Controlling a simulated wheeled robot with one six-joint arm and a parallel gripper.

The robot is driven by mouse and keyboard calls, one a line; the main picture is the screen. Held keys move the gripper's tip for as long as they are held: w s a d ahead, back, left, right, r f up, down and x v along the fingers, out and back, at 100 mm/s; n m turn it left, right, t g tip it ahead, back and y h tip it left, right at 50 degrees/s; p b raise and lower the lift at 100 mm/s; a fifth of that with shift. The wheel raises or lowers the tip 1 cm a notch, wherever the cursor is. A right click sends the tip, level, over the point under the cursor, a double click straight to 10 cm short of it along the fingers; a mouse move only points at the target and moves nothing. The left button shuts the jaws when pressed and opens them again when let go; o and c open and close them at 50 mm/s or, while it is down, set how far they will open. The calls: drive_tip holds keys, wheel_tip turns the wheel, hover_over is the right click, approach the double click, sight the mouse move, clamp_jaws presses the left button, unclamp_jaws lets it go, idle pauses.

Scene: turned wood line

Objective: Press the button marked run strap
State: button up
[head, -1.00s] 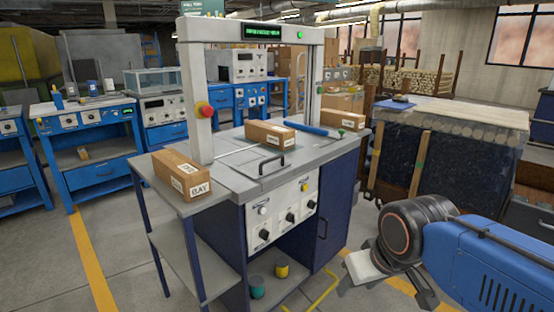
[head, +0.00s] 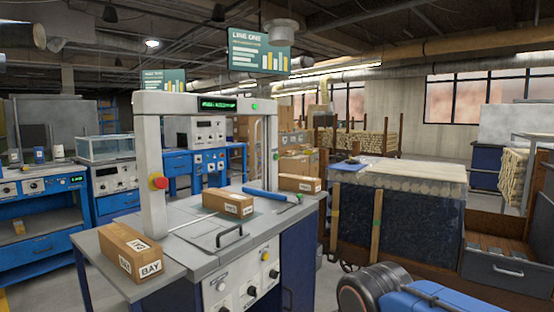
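A strapping machine has a pale grey arch (head: 150,185) over a grey table top (head: 185,222). Its white front panel (head: 238,284) carries a white round button (head: 220,285), a yellow button (head: 264,255) and black knobs (head: 251,290). Any lettering on the panel is too small to read, and its lower part is cut off by the frame. A red mushroom button (head: 159,183) on a yellow base sits on the left post. A small green button or lamp (head: 254,106) is on the arch's right top. My gripper is out of frame; only my arm shows at the bottom right.
A cardboard box marked BAY (head: 125,245) lies on the left side shelf. Another box (head: 228,205) lies under the arch, and a third (head: 300,183) at the table's right end. A dark wrapped stack (head: 400,220) and a drawer unit (head: 500,270) stand at right.

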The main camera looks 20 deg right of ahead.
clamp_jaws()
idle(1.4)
